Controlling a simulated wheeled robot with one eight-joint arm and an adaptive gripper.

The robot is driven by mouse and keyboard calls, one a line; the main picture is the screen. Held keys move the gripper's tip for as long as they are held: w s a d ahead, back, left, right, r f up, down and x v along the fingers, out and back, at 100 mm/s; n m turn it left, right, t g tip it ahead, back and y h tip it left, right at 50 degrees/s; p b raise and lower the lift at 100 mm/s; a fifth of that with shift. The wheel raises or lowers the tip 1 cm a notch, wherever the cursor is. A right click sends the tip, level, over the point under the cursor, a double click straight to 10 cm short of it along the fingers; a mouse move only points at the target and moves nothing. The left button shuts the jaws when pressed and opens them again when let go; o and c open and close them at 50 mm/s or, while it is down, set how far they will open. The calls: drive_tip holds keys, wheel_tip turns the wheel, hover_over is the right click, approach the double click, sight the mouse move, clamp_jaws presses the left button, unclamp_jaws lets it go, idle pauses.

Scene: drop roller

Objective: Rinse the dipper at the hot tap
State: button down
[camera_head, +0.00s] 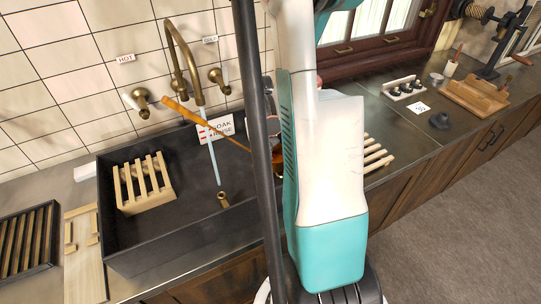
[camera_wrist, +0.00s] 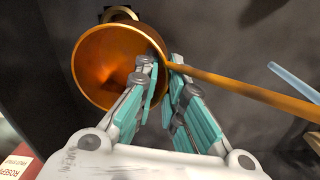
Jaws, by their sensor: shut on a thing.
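The copper dipper (camera_wrist: 108,72) has a round bowl and a long orange handle (camera_wrist: 245,86). My gripper (camera_wrist: 164,68) is shut on the handle beside the bowl, which opens toward the wrist camera. In the head view the dipper's handle (camera_head: 181,110) slants up left over the sink, and my arm hides the gripper and part of the bowl. The brass tap (camera_head: 181,52) runs a thin stream of water (camera_head: 213,158) into the sink. The stream also shows in the wrist view (camera_wrist: 291,80), apart from the bowl. The hot tap valve (camera_head: 140,101) is below its HOT label (camera_head: 125,58).
The dark sink (camera_head: 165,225) holds a slatted wooden rack (camera_head: 145,184) at its left and a brass drain fitting (camera_head: 223,199). The cold valve (camera_head: 219,79) is right of the spout. A card (camera_head: 216,129) stands behind the stream. A wooden stand (camera_head: 474,94) is on the right counter.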

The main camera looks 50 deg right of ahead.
drive_tip(key=shift+w+a+f+b, duration=0.25)
drive_tip(key=shift+w+a, duration=0.4)
drive_tip(key=shift+w, duration=0.7)
drive_tip(key=shift+w+a+f+b, duration=0.15)
drive_tip(key=shift+w+a+f, duration=0.35)
drive_tip(key=shift+w, duration=0.85)
drive_tip(key=shift+w+a+f+b, duration=0.2)
drive_tip(key=shift+w+a, duration=0.55)
drive_tip(key=shift+w, duration=0.6)
drive_tip(key=shift+d, duration=0.15)
drive_tip(key=shift+w+d, duration=0.3)
drive_tip(key=shift+d, duration=0.1)
drive_tip(key=shift+s+a, duration=0.1)
drive_tip(key=shift+s+a+b, duration=0.2)
drive_tip(key=shift+a+b, duration=0.15)
drive_tip(key=shift+a, duration=0.1)
drive_tip(key=shift+d, duration=0.15)
drive_tip(key=shift+w+d, duration=0.25)
drive_tip(key=shift+d, duration=0.15)
drive_tip(key=shift+a, duration=0.1)
